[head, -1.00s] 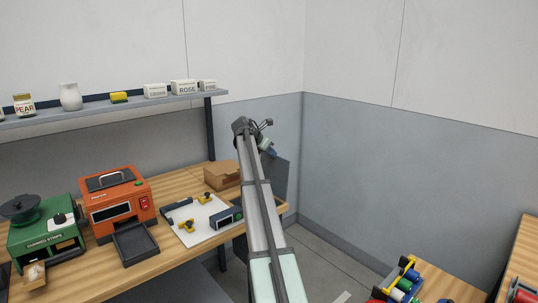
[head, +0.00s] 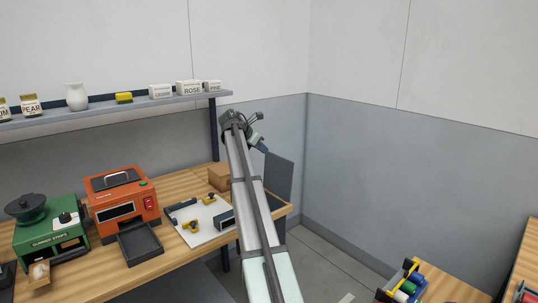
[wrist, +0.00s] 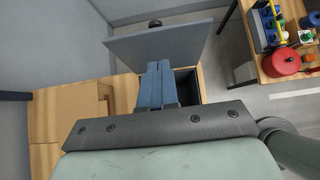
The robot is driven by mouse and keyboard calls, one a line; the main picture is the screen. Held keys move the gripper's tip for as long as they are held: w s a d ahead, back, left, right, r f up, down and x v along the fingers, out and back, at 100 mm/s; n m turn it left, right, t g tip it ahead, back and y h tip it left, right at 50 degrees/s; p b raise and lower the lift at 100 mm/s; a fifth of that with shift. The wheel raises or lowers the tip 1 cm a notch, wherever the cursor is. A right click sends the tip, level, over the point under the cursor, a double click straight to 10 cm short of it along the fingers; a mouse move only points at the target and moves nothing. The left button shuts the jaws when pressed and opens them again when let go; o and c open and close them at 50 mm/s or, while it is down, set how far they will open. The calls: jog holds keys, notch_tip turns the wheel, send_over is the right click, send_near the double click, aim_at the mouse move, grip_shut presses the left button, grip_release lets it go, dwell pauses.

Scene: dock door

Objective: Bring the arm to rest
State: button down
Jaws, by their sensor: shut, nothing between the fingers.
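My gripper (head: 262,146) is at the far end of my outstretched arm, above the right end of the workbench in the head view. In the wrist view its blue fingers (wrist: 156,84) are together and empty. A flat grey door panel (wrist: 165,42) with a dark round knob (wrist: 155,23) stands just beyond the fingertips, swung away from a dark opening (wrist: 186,84). The panel (head: 281,177) also shows in the head view, right of my arm. Whether the fingertips touch the panel I cannot tell.
A cardboard box (head: 218,177) is partly behind my arm. An orange machine (head: 122,201), a green machine (head: 50,235) and a white board (head: 200,222) stand on the bench. A shelf (head: 130,107) runs above. Another table (wrist: 283,80) holds a red pot (wrist: 281,62).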

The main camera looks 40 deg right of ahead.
jog(key=shift+v, duration=2.55)
jog(key=shift+d+r, duration=0.1)
jog(key=shift+d, duration=0.1)
